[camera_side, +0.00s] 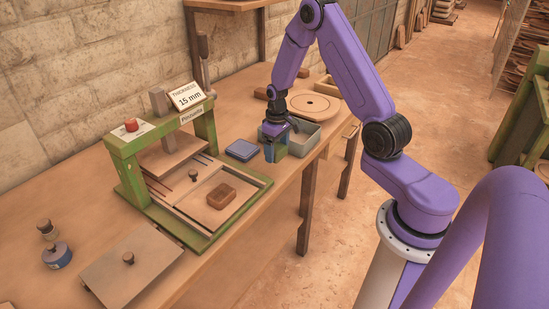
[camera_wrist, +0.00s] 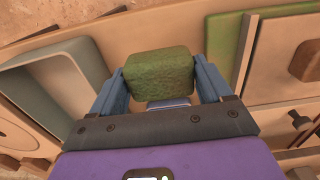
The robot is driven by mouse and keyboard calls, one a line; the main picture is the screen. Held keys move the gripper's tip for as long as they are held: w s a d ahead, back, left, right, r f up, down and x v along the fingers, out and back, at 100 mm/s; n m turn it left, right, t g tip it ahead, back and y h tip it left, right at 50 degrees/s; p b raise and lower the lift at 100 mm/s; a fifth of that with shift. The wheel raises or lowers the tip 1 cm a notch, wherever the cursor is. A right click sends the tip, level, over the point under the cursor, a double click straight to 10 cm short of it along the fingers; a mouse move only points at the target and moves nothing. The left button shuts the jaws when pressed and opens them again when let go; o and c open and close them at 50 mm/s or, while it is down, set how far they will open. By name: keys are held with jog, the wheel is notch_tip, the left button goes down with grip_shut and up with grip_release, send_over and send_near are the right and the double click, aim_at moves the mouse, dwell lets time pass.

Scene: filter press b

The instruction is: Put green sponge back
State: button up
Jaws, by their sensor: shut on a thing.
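The green sponge (camera_wrist: 160,76) sits between the two blue fingers of my gripper (camera_wrist: 160,84) in the wrist view. The fingers press on its two opposite sides. In the side view my gripper (camera_side: 275,151) is low over the bench, between a blue square pad and a grey-green bin (camera_side: 299,138). Only a little of the green sponge (camera_side: 282,150) shows there behind the fingers. The bin also shows left of the sponge in the wrist view (camera_wrist: 78,92). I cannot tell whether the sponge touches the bench.
The blue square pad (camera_side: 242,150) lies left of my gripper. The green press frame (camera_side: 127,176), with a brown block (camera_side: 221,196) on its bed, stands farther left. A round wooden disc (camera_side: 314,106) lies behind the bin. The bench's front edge is close by.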

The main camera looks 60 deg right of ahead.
aim_at(275, 167)
jog(key=shift+w+d+f, duration=0.2)
jog(key=shift+w+f, duration=0.35)
jog(key=shift+f, duration=0.1)
jog(key=shift+w+f, duration=0.1)
jog(key=shift+f, duration=1.55)
jog(key=shift+f, duration=0.1)
jog(key=o, duration=0.9)
jog(key=shift+c, duration=0.2)
